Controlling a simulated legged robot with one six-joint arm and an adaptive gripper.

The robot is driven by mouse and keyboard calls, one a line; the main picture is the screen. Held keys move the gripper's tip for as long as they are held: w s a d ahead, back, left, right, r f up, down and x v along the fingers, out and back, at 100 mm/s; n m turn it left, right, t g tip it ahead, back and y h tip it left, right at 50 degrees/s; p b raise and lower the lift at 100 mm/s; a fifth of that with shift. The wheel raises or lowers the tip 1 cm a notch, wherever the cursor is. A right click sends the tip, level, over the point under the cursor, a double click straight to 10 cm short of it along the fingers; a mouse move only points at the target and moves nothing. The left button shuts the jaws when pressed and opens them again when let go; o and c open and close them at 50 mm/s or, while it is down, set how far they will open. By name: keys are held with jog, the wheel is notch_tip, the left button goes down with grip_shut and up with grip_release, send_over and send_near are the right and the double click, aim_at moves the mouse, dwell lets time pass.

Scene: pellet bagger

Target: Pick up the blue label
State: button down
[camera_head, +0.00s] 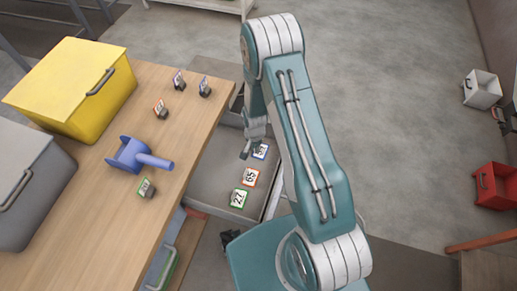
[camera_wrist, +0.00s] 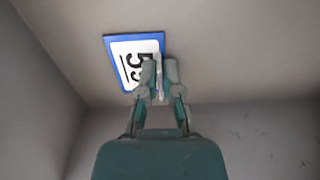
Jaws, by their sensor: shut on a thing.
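The blue label (camera_wrist: 117,47) is a white card with a blue border and black digits, partly hidden by a finger in the wrist view. It also shows in the head view (camera_head: 261,152), in the open grey drawer (camera_head: 217,165). My gripper (camera_wrist: 161,75) is shut on the label's right part. In the head view my gripper (camera_head: 248,150) is down inside the drawer at the label. A red-bordered label (camera_head: 250,177) and a green-bordered label (camera_head: 238,198) lie in the same drawer, nearer the front of the picture.
The wooden table (camera_head: 95,215) left of the drawer holds a yellow bin (camera_head: 75,85), a grey bin (camera_head: 30,190), a blue scoop (camera_head: 130,155) and several small label holders (camera_head: 160,109). A red bin (camera_head: 492,187) and a white bin (camera_head: 482,90) are at the far right.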

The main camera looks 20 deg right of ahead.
jog(key=shift+s, duration=0.15)
notch_tip(320, 180, up, 17)
jog(key=w+n, duration=0.6)
jog(key=n, duration=0.1)
jog(key=shift+w+r, duration=0.15)
jog(key=shift+r, duration=0.3)
